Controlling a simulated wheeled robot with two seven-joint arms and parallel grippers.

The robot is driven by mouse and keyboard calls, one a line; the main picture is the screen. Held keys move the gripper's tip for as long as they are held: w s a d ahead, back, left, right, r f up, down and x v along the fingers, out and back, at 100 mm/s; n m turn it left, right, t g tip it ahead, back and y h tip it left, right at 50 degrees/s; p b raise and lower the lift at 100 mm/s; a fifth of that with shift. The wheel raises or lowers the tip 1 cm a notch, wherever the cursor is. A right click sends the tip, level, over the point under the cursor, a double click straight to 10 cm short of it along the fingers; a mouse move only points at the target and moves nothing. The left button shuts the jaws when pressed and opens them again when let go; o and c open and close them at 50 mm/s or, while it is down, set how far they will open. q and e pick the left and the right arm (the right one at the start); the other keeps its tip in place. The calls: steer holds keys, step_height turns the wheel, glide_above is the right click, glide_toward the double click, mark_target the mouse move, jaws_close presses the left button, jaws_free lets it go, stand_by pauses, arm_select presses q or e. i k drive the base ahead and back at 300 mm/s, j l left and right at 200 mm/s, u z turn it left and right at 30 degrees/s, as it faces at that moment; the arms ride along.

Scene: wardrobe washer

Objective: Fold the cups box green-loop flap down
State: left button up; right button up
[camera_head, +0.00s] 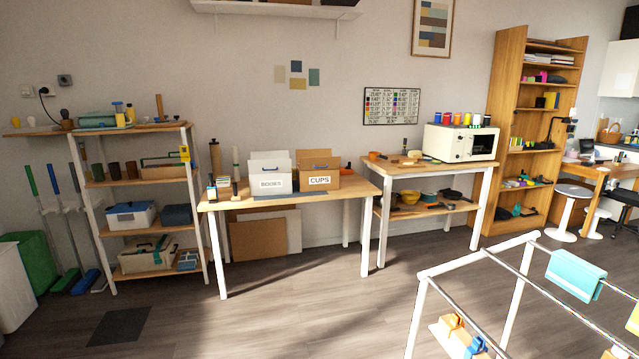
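The brown cardboard cups box (344,184) stands on the wooden table (222,204) left of the middle, with a white CUPS label on its front. A brown flap stands up at its back. A dark bluish handle or loop shows above the label. I cannot make out a green loop on it at this distance. The white books box (268,186) stands close on its left, also with raised flaps. Neither of my grippers is in view.
A white-framed rack (480,254) with a teal item (575,275) fills the lower right foreground. A second table with a white microwave (445,142) stands right of the boxes. Shelves (140,178) stand at the left. The floor before the boxes' table is clear.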

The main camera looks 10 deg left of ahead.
mark_target(309, 153)
steer(key=i+j+u, duration=0.25)
steer(key=i, duration=0.15)
steer(key=i+j+u, duration=0.2)
steer(key=i, duration=0.25)
steer(key=i+u, duration=0.25)
steer(key=i, duration=0.2)
steer(key=i+z, duration=0.2)
steer(key=i, duration=0.35)
steer(key=i+z, duration=0.25)
steer(key=i, duration=0.25)
steer(key=i+j+z, duration=0.2)
steer(key=i, duration=0.35)
